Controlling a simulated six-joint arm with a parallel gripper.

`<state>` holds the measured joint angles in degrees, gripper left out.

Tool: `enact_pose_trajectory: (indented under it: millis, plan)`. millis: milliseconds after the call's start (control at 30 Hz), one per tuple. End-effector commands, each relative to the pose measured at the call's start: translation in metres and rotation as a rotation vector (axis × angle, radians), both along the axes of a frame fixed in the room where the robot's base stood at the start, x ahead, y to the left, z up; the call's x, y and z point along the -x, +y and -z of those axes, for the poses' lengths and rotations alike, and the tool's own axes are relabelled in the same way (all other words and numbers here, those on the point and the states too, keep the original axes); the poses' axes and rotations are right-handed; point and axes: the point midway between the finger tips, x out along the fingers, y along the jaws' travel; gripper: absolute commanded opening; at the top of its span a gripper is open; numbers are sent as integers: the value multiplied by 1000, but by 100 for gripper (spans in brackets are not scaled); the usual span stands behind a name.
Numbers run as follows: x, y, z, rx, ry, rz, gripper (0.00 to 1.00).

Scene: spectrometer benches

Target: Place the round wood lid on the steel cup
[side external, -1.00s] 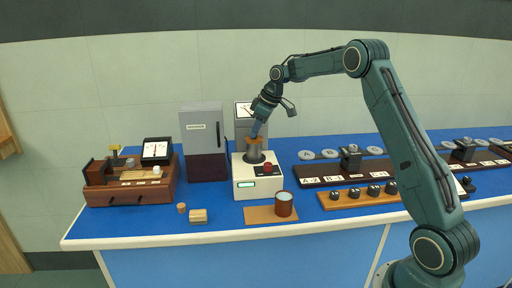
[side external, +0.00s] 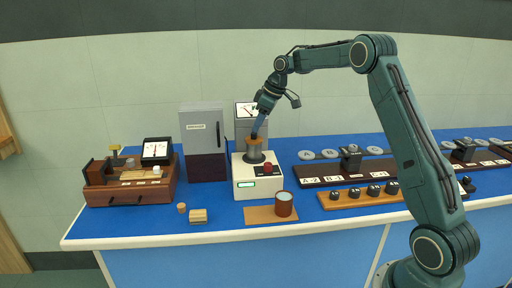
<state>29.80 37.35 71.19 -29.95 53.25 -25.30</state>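The steel cup (side external: 254,157) is a small grey cylinder standing on top of a white instrument with a green display. The round wood lid (side external: 254,142), orange-brown, sits at the top of the cup, right under my gripper (side external: 255,135). My gripper points down at the lid, with its blue fingers at or just above the lid's top. At this size I cannot tell whether the fingers touch the lid or how far apart they are. The cup's rim is hidden by the lid, so I cannot tell whether the lid is fully seated.
The white instrument (side external: 244,189) has a red knob (side external: 268,168). A grey cabinet (side external: 202,132) stands close behind on the left. A brown cup (side external: 284,207) stands on a tan mat (side external: 258,216) in front.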

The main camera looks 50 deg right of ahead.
Motion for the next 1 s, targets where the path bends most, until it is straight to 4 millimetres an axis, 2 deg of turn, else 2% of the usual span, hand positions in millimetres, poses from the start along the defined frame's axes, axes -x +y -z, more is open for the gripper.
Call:
enact_pose_trajectory:
  millis: [300,500,700,1000]
  plan:
    - [19,-9,-51,1,-4,1,39]
    - [27,-11,-72,0,-3,0,39]
    - [31,-13,-82,0,-1,0,39]
    - [32,-13,-83,0,-1,0,39]
